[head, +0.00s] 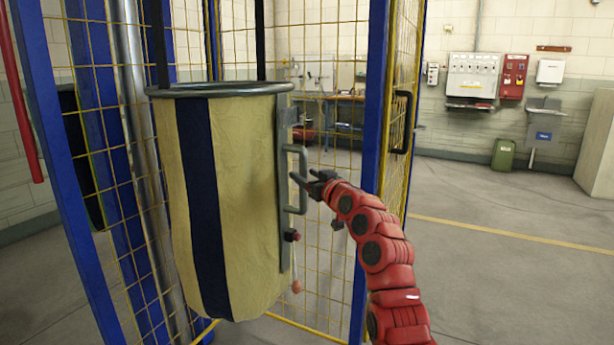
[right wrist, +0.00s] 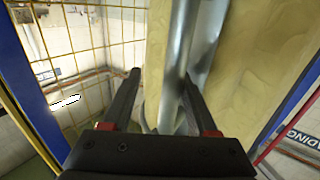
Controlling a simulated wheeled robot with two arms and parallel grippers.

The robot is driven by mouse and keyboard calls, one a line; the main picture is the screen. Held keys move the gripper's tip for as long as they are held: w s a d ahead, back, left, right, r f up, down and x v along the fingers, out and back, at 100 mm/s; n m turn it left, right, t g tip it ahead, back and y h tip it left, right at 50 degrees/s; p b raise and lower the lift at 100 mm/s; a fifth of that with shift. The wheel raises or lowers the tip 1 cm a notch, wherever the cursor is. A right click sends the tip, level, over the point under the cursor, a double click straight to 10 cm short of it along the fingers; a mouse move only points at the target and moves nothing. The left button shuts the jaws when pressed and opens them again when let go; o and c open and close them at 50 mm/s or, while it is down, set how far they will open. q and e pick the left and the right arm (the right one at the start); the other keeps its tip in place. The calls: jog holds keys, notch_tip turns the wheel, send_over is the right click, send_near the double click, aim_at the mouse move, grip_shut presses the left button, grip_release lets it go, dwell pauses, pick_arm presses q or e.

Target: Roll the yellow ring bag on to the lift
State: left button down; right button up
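The yellow ring bag (head: 240,200) is a tall pale-yellow cloth bag with a dark blue vertical stripe and a grey metal ring at its top. It hangs upright from black straps at the blue-framed yellow mesh cage (head: 371,150), which seems to be the lift. A grey bracket with a bar handle (head: 303,165) runs down the bag's right side. My right gripper (head: 308,181) is at this handle. In the right wrist view its fingers (right wrist: 160,78) are apart, with grey metal and yellow cloth (right wrist: 240,60) beyond them; contact is unclear. My left gripper is out of view.
A black door handle (head: 402,122) is on the mesh panel at right. A red pole (head: 18,100) stands far left. A workbench (head: 343,112), wall boxes (head: 472,75) and a green bin (head: 503,154) are at the back. The floor at right is clear.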

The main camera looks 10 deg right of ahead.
jog(key=shift+s, duration=0.1)
jog(key=p+v, duration=0.1)
jog(key=v, duration=1.6)
jog(key=shift+s+d, duration=0.1)
dwell(0.4)
